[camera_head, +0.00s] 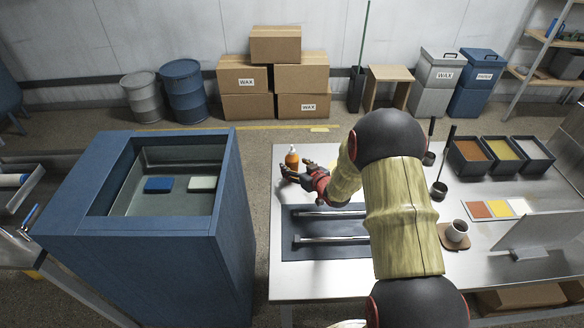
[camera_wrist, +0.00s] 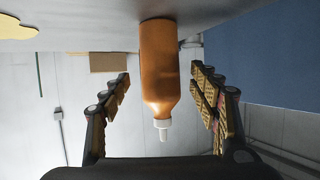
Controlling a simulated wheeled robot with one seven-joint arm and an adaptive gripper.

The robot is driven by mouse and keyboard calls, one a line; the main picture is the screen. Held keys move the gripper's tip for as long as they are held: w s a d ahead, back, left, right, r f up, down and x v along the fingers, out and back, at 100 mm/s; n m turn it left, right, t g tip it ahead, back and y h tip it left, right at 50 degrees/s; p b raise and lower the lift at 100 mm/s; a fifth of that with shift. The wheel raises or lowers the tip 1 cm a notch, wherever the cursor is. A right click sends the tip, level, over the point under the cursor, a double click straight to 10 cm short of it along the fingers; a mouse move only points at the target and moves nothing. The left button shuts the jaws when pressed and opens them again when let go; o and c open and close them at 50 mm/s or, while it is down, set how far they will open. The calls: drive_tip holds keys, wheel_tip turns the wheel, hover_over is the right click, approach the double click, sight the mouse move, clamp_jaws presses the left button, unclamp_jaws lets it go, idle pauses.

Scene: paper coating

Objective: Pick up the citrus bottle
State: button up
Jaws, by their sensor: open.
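The citrus bottle (camera_head: 292,159) is orange with a white tip and stands upright near the far left corner of the table. My gripper (camera_head: 296,174) reaches to it from the right, just above the tabletop. In the wrist view the bottle (camera_wrist: 160,65) appears upside down, between the two spread fingers of my gripper (camera_wrist: 162,88). There is a visible gap between the bottle and the fingers on both sides. My gripper is open and holds nothing. In the head view my fingers hide the bottle's lower part.
The white table (camera_head: 283,283) holds a dark blue mat (camera_head: 320,248) with two metal bars near me. A blue basin cabinet (camera_head: 186,262) stands left of the table. On the right are powder bins (camera_head: 499,155), a cup (camera_head: 457,231) and ladles (camera_head: 439,188).

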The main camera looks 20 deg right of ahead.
sight(295, 167)
drive_tip(key=shift+x, duration=1.6)
drive_tip(key=shift+c, duration=1.2)
drive_tip(key=c, duration=1.1)
drive_tip(key=shift+c, duration=0.6)
